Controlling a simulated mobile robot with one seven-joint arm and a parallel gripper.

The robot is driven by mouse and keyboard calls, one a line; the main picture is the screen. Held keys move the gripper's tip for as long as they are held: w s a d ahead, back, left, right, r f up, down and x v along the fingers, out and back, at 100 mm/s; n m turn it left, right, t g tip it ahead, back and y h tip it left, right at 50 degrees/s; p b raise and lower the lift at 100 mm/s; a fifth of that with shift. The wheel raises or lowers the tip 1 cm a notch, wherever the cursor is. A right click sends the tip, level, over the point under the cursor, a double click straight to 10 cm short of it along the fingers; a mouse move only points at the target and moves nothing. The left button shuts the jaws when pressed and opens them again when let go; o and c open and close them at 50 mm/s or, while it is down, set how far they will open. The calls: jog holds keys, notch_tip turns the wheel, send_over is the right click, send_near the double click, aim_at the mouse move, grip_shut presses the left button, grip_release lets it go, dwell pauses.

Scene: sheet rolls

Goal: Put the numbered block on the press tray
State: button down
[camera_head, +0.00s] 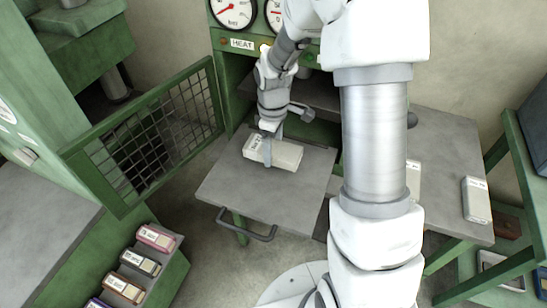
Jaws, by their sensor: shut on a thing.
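A pale, off-white block (286,157) with dark marking on its left end lies over the grey press tray (240,192). The marking is too small to read. My gripper (268,150) reaches down from above and is shut on the block near its left part. The block looks level and appears to rest on the tray's back half, but I cannot tell whether it is fully seated. The tray is pulled out and has a dark handle (247,228) at its front edge.
An open green mesh gate (150,130) stands left of the tray. A grey table (446,150) to the right holds another pale block (476,200) and a partly hidden one (413,181). Labelled boxes (140,262) sit in a rack at lower left.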

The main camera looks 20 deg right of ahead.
aim_at(273, 157)
jog(key=shift+f, duration=2)
jog(key=shift+f, duration=0.1)
grip_release()
notch_tip(273, 157, up, 12)
jog(key=shift+r+p, duration=0.25)
jog(key=shift+p, duration=0.1)
jog(key=s+r+m+t, duration=0.2)
jog(key=s+r+m, duration=0.3)
jog(key=s, duration=0.5)
jog(key=s+r+m+t, duration=0.3)
jog(key=s+r+m, duration=0.2)
jog(key=s+r, duration=0.5)
jog(key=shift+s+r+m+t, duration=0.15)
jog(key=shift+r+m+t, duration=0.15)
jog(key=shift+m, duration=0.1)
